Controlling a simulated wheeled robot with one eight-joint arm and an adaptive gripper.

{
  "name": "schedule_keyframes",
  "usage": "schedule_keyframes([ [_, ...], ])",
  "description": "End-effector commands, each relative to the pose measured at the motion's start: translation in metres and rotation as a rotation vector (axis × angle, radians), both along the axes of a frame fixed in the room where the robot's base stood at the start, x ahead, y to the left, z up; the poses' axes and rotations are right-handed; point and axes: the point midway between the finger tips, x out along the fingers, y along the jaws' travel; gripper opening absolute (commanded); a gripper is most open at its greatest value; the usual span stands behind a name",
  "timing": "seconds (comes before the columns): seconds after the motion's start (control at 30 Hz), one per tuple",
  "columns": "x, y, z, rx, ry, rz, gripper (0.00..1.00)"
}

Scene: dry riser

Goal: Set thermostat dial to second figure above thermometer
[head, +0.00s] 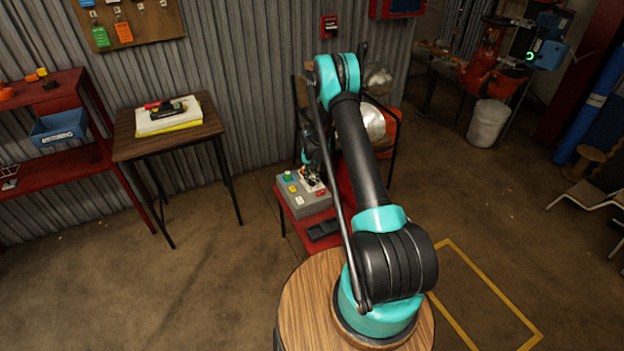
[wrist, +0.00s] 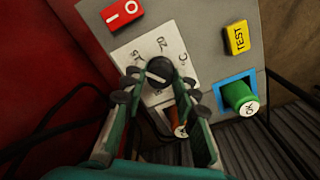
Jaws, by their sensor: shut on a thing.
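The thermostat dial (wrist: 160,68) is a small black knob with a white pointer line. It sits on a white scale plate (wrist: 134,50) on a grey control box (wrist: 205,25). The figures 15 and 20 and a °C mark are readable; another figure below the knob is partly hidden. My gripper (wrist: 158,84) is shut on the dial, one finger on each side.
A red I/O switch (wrist: 122,14), a yellow TEST button (wrist: 236,37) and a green OK button (wrist: 240,97) sit close by on the box. An orange-red part (wrist: 181,130) shows between my fingers. A wooden table (head: 208,125) stands left, with clear floor before it.

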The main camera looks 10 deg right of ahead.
Motion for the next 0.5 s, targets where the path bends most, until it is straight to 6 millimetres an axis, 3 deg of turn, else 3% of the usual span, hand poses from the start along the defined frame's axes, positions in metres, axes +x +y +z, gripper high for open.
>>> schedule_keyframes([
  [0.5,0.0002,-0.0002,0.0001,0.000,-0.001,-0.109,0.00],
])
